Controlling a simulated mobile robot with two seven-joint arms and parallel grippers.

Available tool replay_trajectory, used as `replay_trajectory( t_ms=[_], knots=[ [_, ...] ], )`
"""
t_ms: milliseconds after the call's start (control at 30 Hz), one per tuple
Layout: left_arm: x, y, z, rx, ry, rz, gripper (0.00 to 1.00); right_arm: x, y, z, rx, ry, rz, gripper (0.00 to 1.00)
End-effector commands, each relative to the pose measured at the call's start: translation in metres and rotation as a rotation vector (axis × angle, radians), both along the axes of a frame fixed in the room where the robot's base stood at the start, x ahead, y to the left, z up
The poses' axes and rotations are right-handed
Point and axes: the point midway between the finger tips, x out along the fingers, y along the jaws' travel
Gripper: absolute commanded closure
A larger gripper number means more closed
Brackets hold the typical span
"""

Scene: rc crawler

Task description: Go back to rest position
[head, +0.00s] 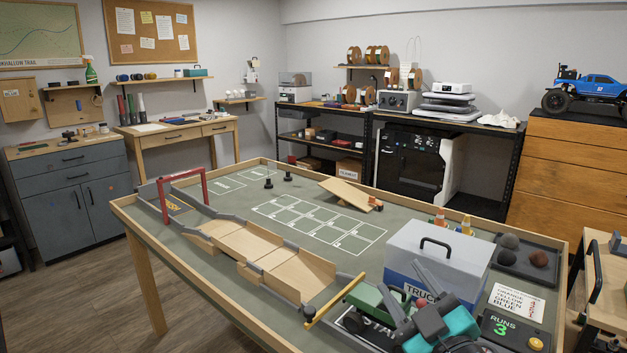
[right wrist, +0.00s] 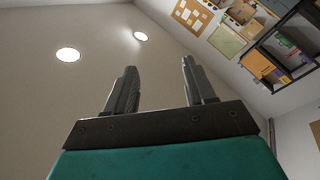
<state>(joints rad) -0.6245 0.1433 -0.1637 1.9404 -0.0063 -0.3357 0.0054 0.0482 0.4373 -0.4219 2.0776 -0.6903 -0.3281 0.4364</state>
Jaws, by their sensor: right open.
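My right gripper (head: 402,278) is at the lower right of the head view, over the near right part of the table (head: 138,220), with its two dark fingers apart and pointing up. The right wrist view also shows the gripper (right wrist: 159,66), with nothing between the fingers and the wall and ceiling lights beyond. A small green crawler (head: 366,298) is on the table just left of the gripper, partly hidden by it. My left gripper is not in the head view.
A wooden ramp track (head: 250,246) with a red gate (head: 163,201) runs along the table's left side. A tray with several rocks (head: 520,268) and a "RUNS 3" counter (head: 508,331) are at the right.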

Motion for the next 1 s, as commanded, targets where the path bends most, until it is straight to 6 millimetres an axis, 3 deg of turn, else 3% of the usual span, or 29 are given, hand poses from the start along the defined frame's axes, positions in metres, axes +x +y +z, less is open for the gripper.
replay_trajectory(
  t_ms=[167, 300, 433, 600, 867, 1000],
  knots=[
    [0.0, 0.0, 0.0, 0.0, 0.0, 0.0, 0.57, -0.032, -0.044, -0.063, 0.142, 0.339, -0.248, 0.46],
    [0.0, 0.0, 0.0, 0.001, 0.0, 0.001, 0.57, -0.078, -0.066, -0.119, 0.204, 0.649, -0.388, 0.46],
    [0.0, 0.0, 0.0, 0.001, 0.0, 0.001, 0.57, -0.128, -0.074, -0.158, 0.228, 0.91, -0.457, 0.46],
    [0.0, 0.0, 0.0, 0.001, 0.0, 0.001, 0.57, -0.184, -0.073, -0.187, 0.234, 1.166, -0.487, 0.46],
    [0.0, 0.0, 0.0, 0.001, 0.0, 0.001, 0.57, -0.259, -0.066, -0.206, 0.227, 1.473, -0.474, 0.46],
    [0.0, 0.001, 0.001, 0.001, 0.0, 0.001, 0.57, -0.249, -0.063, -0.217, 0.237, 1.434, -0.451, 0.46]
  ],
)
